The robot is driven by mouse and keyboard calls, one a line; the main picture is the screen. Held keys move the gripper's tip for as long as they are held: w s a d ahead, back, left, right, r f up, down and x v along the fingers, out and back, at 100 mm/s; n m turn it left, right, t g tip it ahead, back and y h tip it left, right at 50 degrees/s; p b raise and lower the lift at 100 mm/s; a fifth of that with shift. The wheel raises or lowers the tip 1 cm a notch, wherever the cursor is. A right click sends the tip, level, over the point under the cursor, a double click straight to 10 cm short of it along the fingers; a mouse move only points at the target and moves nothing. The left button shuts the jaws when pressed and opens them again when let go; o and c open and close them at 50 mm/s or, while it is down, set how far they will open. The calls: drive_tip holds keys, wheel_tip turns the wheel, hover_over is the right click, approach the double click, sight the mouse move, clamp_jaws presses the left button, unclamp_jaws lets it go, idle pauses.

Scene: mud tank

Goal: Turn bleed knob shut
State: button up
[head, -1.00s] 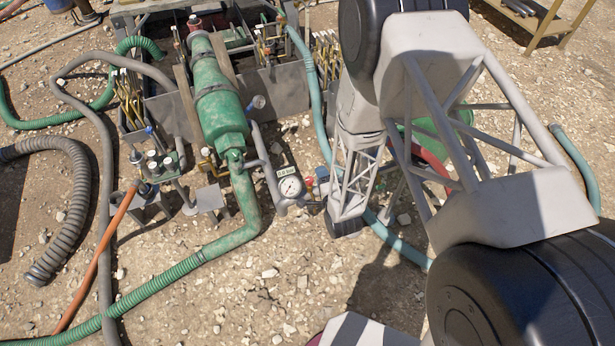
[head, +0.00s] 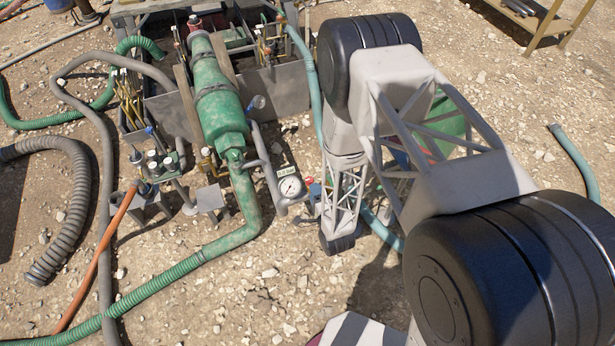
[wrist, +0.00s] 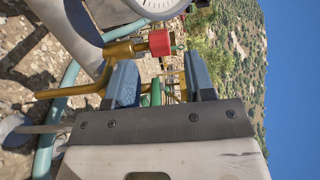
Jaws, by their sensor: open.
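The bleed knob is a small red knob (wrist: 160,42) on the end of a brass fitting (wrist: 120,49), below the gauge in the wrist view. In the head view a bit of red (head: 309,181) shows just right of the round white gauge (head: 290,187). My gripper (wrist: 162,72) is open, with its two blue-grey fingers apart and nothing held. The knob lies beyond the fingertips, nearer the left finger, in the wrist view. Whether a finger touches it I cannot tell. In the head view the fingers are small and hard to make out beside the gauge.
A green pump body (head: 220,105) and its pipe stand left of the gauge. A teal hose (head: 384,229) runs behind my arm. A green ribbed hose (head: 150,289) and an orange hose (head: 97,262) lie at left.

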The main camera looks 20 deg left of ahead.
sight(308, 177)
drive_tip(key=shift+x, duration=3.75)
clamp_jaws()
drive_tip(key=shift+m+t+h, duration=0.6)
drive_tip(key=shift+h, duration=0.1)
drive_tip(key=shift+w+d+h, duration=0.1)
drive_tip(key=shift+h, duration=0.2)
unclamp_jaws()
